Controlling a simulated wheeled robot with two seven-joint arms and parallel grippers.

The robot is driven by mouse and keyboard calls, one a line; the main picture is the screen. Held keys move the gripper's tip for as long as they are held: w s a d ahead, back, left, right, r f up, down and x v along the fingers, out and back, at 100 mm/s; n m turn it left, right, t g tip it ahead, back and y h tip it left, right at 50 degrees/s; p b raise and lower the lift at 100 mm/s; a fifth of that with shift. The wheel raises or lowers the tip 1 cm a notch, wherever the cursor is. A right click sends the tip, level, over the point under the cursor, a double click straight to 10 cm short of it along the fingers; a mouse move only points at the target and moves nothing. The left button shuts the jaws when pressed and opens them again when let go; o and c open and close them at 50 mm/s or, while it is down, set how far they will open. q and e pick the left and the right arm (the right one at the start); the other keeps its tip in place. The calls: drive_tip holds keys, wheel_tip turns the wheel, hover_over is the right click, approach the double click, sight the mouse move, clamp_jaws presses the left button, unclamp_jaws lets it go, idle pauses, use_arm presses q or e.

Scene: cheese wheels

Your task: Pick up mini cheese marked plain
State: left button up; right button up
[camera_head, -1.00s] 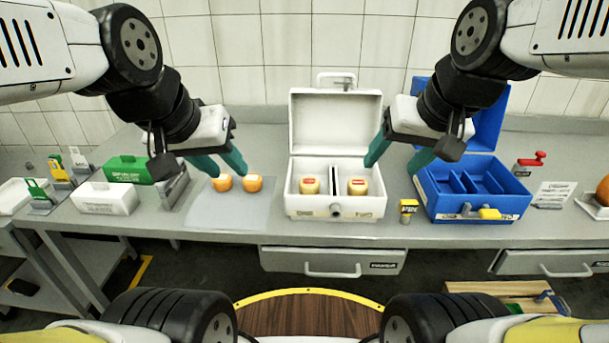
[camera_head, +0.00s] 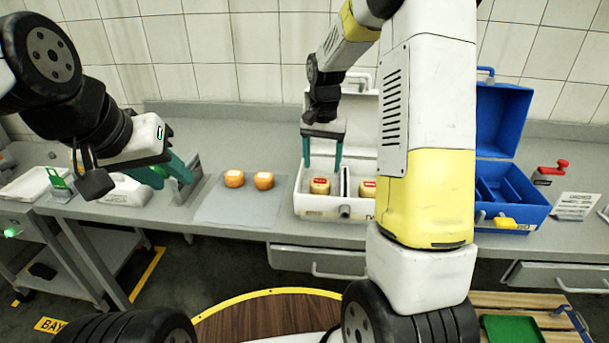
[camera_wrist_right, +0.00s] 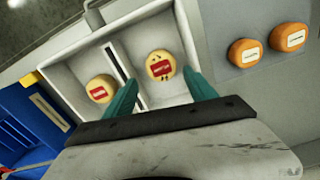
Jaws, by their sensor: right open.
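A white open case (camera_head: 310,206) holds two small pale-yellow cheeses with red labels, one per compartment. The left cheese (camera_head: 320,185) has dark specks on top in the right wrist view (camera_wrist_right: 160,64). The right cheese (camera_head: 367,188), partly hidden by my arm, looks unspecked in the right wrist view (camera_wrist_right: 101,89). The label text is too small to read. My right gripper (camera_head: 322,168) is open above the left compartment, its fingers on either side of the speckled cheese in view; contact cannot be told. My left gripper (camera_head: 173,184) is open and empty, left of the mat.
Two orange cheeses (camera_head: 234,179) (camera_head: 264,181) with white labels sit on a grey mat (camera_head: 238,208). An open blue case (camera_head: 515,213) stands right of the white case. My right arm hides part of the counter between them.

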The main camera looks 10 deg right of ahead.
sight(320, 181)
drive_tip(key=f, duration=0.7)
drive_tip(key=shift+s+a, duration=0.1)
drive_tip(key=shift+a, duration=0.1)
drive_tip(key=shift+r, duration=0.1)
drive_tip(key=c, duration=1.2)
